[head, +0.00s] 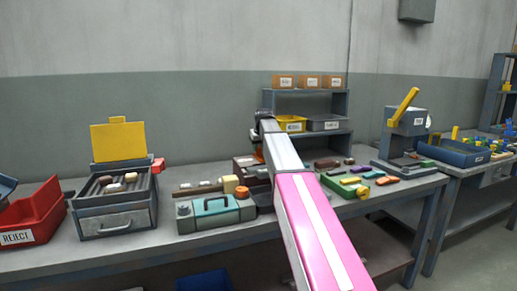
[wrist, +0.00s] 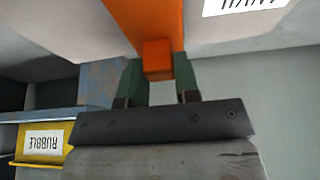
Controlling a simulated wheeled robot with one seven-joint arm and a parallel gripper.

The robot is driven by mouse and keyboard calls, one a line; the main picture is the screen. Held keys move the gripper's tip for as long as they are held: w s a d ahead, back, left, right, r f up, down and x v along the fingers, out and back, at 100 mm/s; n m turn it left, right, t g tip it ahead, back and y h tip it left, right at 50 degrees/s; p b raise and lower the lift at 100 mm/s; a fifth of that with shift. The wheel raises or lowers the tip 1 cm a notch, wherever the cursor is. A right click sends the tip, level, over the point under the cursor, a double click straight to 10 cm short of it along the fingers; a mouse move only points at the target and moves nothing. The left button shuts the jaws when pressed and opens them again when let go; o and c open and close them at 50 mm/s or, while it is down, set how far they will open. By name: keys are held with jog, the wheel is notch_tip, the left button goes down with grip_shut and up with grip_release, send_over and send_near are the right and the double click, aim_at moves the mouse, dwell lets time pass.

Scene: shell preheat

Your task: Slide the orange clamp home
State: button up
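The orange clamp (wrist: 148,18) shows in the wrist view as a bar with a square orange block at its near end. My gripper (wrist: 157,62) has its two green fingers on either side of that block, with no clear gap at the sides, so it looks shut on it. The clamp's far end runs out of the top of the wrist view. In the head view my arm hides most of the gripper and the clamp.
The wrist view is upside down; a yellow RUBBLE bin (wrist: 40,158) sits at its lower left. In the head view, a shelf with a yellow bin (head: 291,124) stands behind my arm. A teal box (head: 213,221) and an orange roll (head: 241,192) lie close by on the bench.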

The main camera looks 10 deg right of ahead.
aim_at(261, 156)
jog(key=shift+s+d, duration=0.25)
jog(key=shift+s, duration=1)
jog(key=shift+s+d, duration=0.2)
jog(key=shift+s, duration=1.05)
grip_shut()
jog(key=o, duration=1)
grip_release()
jog(key=v, duration=1.1)
jog(key=shift+w+d, duration=0.1)
